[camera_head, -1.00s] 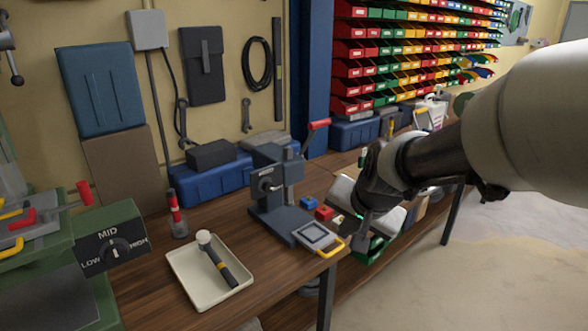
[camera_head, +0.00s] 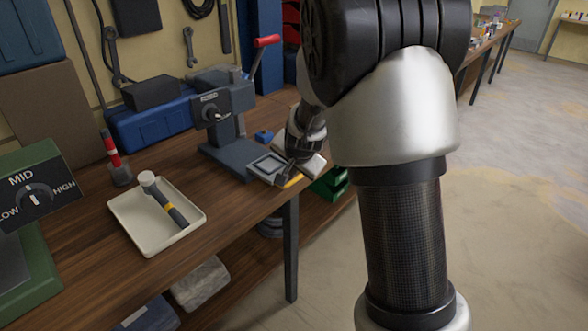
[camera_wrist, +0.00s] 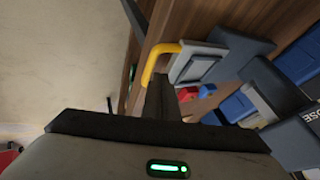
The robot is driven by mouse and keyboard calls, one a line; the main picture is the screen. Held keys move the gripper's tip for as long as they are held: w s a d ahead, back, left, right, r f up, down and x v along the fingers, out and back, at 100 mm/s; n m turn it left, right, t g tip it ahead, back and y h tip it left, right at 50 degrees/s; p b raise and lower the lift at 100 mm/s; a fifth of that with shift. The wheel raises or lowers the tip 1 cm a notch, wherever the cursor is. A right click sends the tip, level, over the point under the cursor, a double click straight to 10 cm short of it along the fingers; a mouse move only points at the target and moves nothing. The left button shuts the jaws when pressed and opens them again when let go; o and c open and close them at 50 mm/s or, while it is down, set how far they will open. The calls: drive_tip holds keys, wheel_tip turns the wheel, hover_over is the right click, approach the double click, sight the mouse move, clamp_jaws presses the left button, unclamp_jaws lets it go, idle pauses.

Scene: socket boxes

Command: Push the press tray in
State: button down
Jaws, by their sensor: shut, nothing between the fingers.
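The press tray (camera_head: 268,166) is a grey square plate with a yellow handle (camera_head: 292,181) on its front end. It sticks out from the base of the dark grey press (camera_head: 222,130) toward the table's front edge. My gripper (camera_head: 289,166) is shut and empty, beside the tray's handle end. In the wrist view, the shut fingers (camera_wrist: 158,88) point at the yellow handle (camera_wrist: 160,52), with the tray (camera_wrist: 197,65) just beyond. I cannot tell whether the fingertips touch the handle. My arm hides part of the area to the right of the tray.
A cream tray (camera_head: 125,212) with a hammer lies left of the press on the wooden table (camera_head: 95,265). A blue block (camera_head: 264,136) sits behind the press tray. Green bins (camera_head: 330,184) hang below the table edge at right. The press lever (camera_head: 266,41) has a red grip.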

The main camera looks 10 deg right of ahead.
sight(260, 159)
drive_tip(key=shift+w+f, duration=0.3)
drive_tip(key=shift+f, duration=0.05)
drive_tip(key=w+a+p, duration=0.2)
drive_tip(key=w, duration=0.1)
drive_tip(key=w+a+p, duration=0.2)
drive_tip(key=w+a, duration=0.1)
drive_tip(key=w, duration=0.1)
drive_tip(key=w+a+p, duration=0.2)
drive_tip(key=w, duration=0.1)
drive_tip(key=shift+w+a+r, duration=0.1)
drive_tip(key=shift+w+a, duration=0.05)
drive_tip(key=shift+a, duration=0.05)
drive_tip(key=shift+w+a, duration=0.2)
drive_tip(key=shift+r, duration=0.1)
